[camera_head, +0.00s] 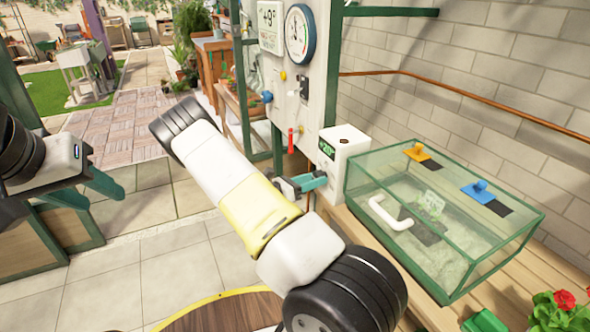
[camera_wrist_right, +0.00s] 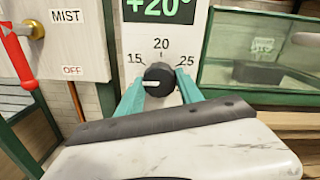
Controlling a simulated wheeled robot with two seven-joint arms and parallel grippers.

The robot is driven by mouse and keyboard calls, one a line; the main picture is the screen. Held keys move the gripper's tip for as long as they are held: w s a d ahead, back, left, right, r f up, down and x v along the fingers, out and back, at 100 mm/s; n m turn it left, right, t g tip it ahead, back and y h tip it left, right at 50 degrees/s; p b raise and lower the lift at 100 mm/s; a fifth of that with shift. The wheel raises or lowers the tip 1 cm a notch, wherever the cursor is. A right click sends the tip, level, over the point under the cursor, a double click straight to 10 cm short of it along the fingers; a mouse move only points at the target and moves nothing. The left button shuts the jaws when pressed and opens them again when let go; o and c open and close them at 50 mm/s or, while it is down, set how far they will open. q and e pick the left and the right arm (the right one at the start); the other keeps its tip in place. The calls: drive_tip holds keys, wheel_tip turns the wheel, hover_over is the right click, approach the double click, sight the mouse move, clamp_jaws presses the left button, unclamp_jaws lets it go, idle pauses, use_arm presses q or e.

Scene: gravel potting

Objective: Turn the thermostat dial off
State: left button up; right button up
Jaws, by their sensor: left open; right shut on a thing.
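The thermostat (camera_head: 345,155) is a white box with a green "+20°" display, standing beside the glass tank. In the right wrist view its black dial (camera_wrist_right: 159,75) sits below the marks 15, 20 and 25; a pale mark on the dial lies toward its lower left. My right gripper (camera_wrist_right: 159,88) has its teal fingers on both sides of the dial, shut on it. In the head view this gripper (camera_head: 302,184) is at the box's front, and the dial is hidden there. My left gripper (camera_head: 90,190) is open and empty at the far left, away from the thermostat.
The glass tank (camera_head: 365,187) with a white handle and orange and blue clips stands right of the thermostat on a wooden bench. A panel with a red lever (camera_wrist_right: 19,58) and MIST and OFF labels is to the left. Red flowers (camera_head: 564,300) are at lower right.

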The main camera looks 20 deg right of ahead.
drive_tip(key=n, duration=0.5)
drive_tip(key=shift+n, duration=0.4)
idle(0.4)
drive_tip(key=o, duration=1.4)
drive_tip(key=a, duration=0.5)
drive_tip(key=s+a, duration=0.1)
drive_tip(key=a, duration=0.1)
drive_tip(key=shift+a, duration=0.4)
